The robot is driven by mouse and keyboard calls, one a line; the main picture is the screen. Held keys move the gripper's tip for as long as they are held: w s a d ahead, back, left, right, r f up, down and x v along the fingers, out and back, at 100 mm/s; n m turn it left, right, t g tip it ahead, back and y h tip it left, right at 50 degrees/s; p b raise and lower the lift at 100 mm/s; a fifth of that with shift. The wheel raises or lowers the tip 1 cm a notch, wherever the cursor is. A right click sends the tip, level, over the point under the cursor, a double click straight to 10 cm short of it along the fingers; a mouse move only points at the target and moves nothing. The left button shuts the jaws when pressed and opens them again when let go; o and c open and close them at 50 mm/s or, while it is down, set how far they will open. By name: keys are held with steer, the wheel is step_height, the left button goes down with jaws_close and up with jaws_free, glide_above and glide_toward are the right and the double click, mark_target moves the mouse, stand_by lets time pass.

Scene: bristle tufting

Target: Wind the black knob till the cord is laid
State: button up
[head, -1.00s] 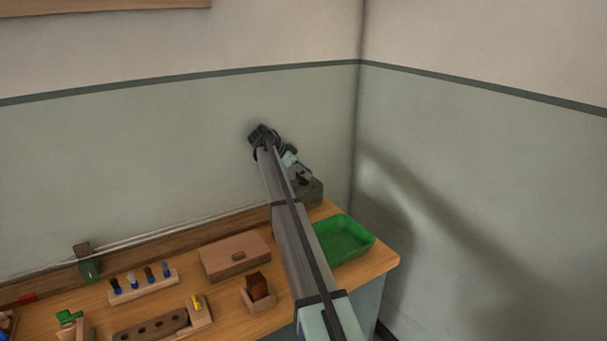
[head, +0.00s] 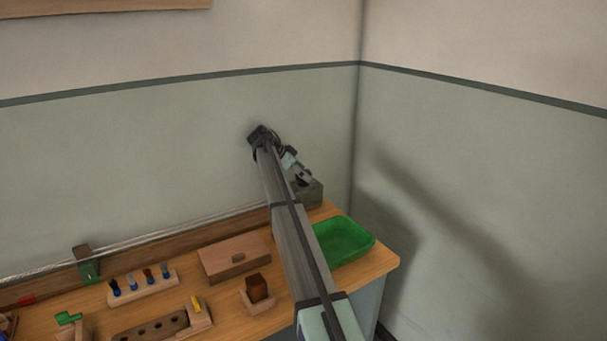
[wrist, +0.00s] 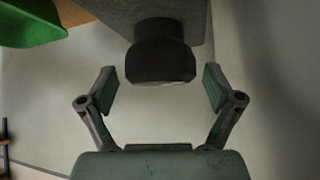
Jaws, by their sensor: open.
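The black knob (wrist: 160,58) juts from a grey housing (wrist: 125,12) in the wrist view. My gripper (wrist: 159,86) is open, with one finger on each side of the knob and a visible gap on both sides. In the head view the gripper (head: 302,177) is at the grey housing (head: 316,192) at the bench's back right; the knob is not clearly visible there. The pale cord (head: 150,235) runs along the back of the bench, past a green-and-brown post (head: 87,265); it looks twisted, and its right end is hidden behind my arm.
A green tray (head: 345,240) is right of my arm, near the bench corner. A wooden box (head: 235,256), a rack of brushes (head: 143,287), a small holder with a brown block (head: 257,290) and a drilled block (head: 150,329) stand to the left. Walls close off the back and right.

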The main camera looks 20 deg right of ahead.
step_height(320, 180, up, 10)
stand_by(0.6)
